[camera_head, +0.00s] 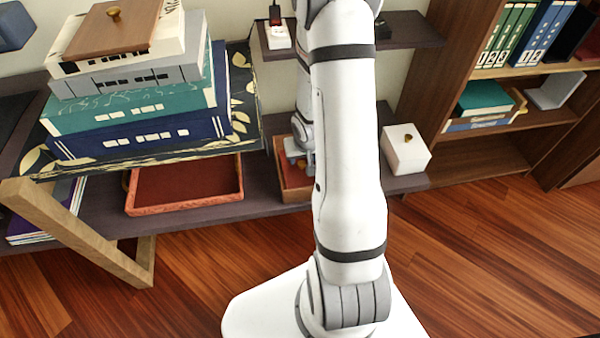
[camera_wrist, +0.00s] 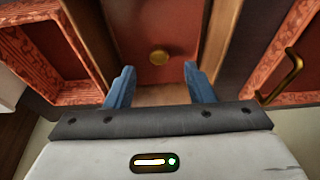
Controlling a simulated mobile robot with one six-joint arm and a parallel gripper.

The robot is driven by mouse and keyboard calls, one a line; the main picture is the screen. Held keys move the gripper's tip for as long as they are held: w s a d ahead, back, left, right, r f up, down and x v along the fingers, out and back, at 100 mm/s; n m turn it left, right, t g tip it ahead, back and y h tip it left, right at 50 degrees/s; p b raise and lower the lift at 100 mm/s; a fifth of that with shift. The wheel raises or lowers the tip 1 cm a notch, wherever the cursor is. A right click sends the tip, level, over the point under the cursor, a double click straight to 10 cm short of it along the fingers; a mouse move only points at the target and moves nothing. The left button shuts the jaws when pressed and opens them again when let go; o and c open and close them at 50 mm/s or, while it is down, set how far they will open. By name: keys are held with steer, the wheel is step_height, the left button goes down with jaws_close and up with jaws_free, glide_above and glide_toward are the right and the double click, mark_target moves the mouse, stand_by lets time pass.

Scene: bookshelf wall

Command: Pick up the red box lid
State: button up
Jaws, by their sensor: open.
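The knob lies just beyond the fingertips. In the head view my gripper (camera_head: 298,158) is low over a wooden box on the lower shelf, mostly hidden behind my arm, so the lid is largely hidden there.
Red-lined open boxes flank the lid, one at left (camera_wrist: 60,55) and one at right with a gold handle (camera_wrist: 285,80). In the head view, a red tray (camera_head: 185,208) sits left, a white box (camera_head: 407,155) right. A book stack (camera_head: 140,118) carries a brown lid (camera_head: 95,40).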

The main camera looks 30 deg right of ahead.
mark_target(302, 163)
steer(key=b+x, duration=0.1)
steer(key=x, duration=0.1)
steer(key=b+x, duration=0.1)
steer(key=x, duration=0.1)
steer(key=b+x, duration=0.1)
steer(key=x, duration=0.1)
steer(key=shift+w+d, duration=0.25)
steer(key=shift+w, duration=0.15)
steer(key=shift+r, duration=0.1)
steer(key=shift+c, duration=0.6)
jaws_close()
